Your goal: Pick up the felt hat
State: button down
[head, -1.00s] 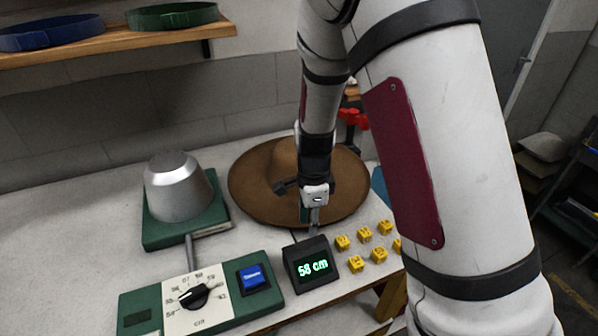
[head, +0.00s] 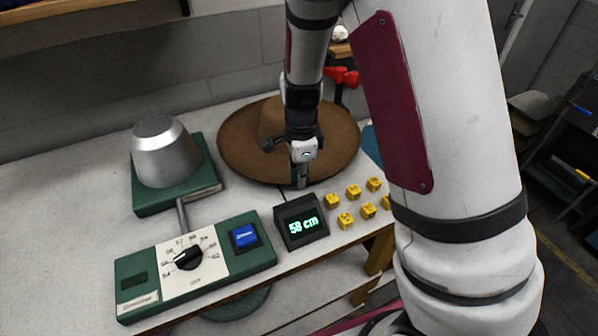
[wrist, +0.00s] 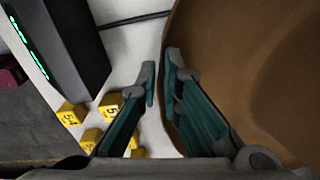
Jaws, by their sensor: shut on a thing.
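The brown felt hat (head: 236,150) has a wide brim and a rounded crown. It sits on the pale table (head: 75,210), behind the small digital display, and my arm hides part of its crown. My gripper (head: 300,180) is at the near edge of the brim. In the wrist view the felt hat (wrist: 235,60) fills the right side. There my gripper (wrist: 163,75) has one finger on each side of the brim edge, shut on it. I cannot tell any gap between the brim and the table.
A metal hat block (head: 162,150) on a green base stands at left. A green control box (head: 245,262) with dial and blue button lies in front. The display (head: 301,222) reads 58 cm, near several yellow numbered cubes (head: 353,192). A red clamp (head: 343,78) is behind the hat.

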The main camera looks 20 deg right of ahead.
notch_tip(320, 180, up, 17)
jog(key=p, duration=0.1)
dwell(0.3)
dwell(1.0)
